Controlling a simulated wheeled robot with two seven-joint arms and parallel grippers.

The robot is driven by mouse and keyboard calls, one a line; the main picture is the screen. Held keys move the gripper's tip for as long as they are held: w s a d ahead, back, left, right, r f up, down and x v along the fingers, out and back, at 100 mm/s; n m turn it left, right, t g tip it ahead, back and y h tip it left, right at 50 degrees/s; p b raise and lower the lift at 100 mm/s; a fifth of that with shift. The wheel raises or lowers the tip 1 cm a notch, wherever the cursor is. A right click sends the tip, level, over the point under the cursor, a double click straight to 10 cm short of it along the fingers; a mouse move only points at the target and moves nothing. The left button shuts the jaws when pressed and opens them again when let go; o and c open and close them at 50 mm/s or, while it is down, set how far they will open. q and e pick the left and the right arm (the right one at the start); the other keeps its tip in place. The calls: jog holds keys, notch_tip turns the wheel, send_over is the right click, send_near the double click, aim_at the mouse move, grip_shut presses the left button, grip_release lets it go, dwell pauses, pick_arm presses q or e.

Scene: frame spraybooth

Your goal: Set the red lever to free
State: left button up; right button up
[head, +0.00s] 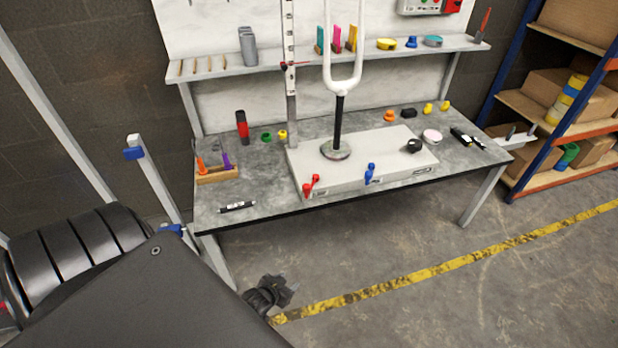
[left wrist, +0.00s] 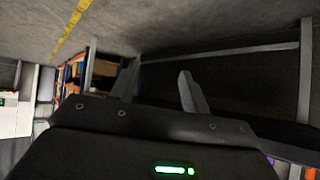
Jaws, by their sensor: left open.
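The red lever (head: 311,185) sits at the front left edge of a pale flat base (head: 300,160) on the workbench. It looks tilted, with its upper end to the right; small labels on the base's front face are too small to read. A blue lever (head: 370,174) stands further right on the same edge. My left gripper (head: 280,291) is low in front of the bench, over the floor, well apart from the red lever. In the left wrist view its fingers (left wrist: 160,92) are spread with nothing between them. My right gripper is out of view.
The grey bench top (head: 270,205) holds a marker (head: 237,207), a wooden tool holder (head: 217,175) and several small items. A white fork (head: 343,75) on a black post rises from the base, beside a tall ruler (head: 290,100). Floor before the bench is clear.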

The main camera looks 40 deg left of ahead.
pick_arm(q)
jog(key=w+a+r+n+t+y+b, duration=0.1)
jog(key=w+a+r+t+b, duration=0.35)
jog(key=w+r, duration=0.55)
jog(key=t+y+b, duration=0.1)
jog(key=t, duration=0.2)
send_near(305, 191)
jog(key=w, duration=0.3)
jog(key=w+a, duration=0.1)
jog(key=w, duration=0.2)
jog(key=w+a, duration=0.1)
jog(key=w, duration=0.3)
jog(key=shift+w+f+b, duration=0.1)
jog(key=shift+f+b, duration=0.2)
jog(key=shift+f, duration=0.1)
jog(key=shift+w+a, duration=0.15)
jog(key=shift+w, duration=0.35)
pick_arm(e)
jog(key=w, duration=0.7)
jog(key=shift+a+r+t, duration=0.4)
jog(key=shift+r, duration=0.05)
pick_arm(q)
grip_shut()
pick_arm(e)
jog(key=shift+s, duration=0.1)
